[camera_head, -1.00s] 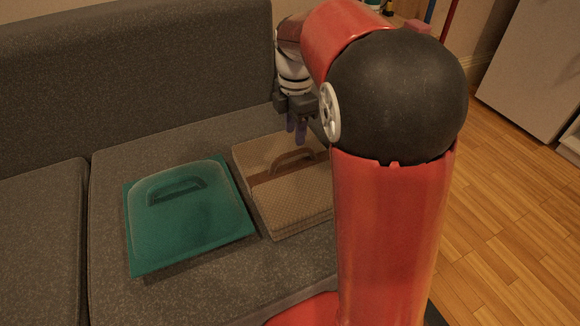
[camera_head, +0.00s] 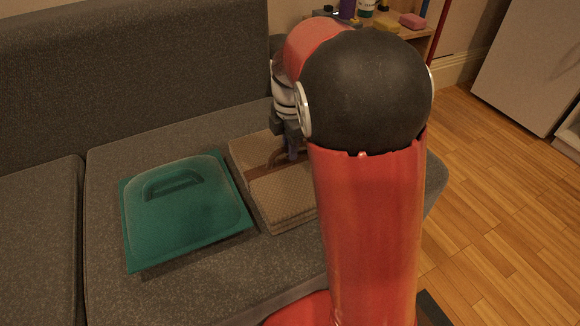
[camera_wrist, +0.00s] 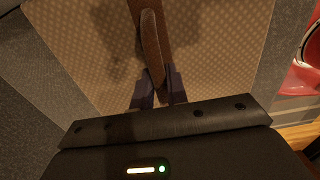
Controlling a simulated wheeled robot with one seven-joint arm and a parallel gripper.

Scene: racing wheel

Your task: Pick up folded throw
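The folded throw (camera_head: 285,190) is a beige patterned bundle with a brown strap and a raised brown handle. It lies flat on the sofa seat, its right side partly hidden behind my arm in the head view. In the wrist view the throw (camera_wrist: 220,45) fills most of the picture, with the handle (camera_wrist: 151,45) running down between my fingers. My gripper (camera_wrist: 160,82) is over the throw, its two dark purple fingers close together on either side of the handle, with little or no gap. In the head view my gripper (camera_head: 292,153) is partly hidden by my arm.
A teal flat item (camera_head: 185,210) with a handle lies left of the throw. The grey sofa seat (camera_head: 220,285) is bare in front, and its backrest (camera_head: 130,75) rises behind. A small wooden table (camera_head: 420,33) with bottles and blocks stands at back right.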

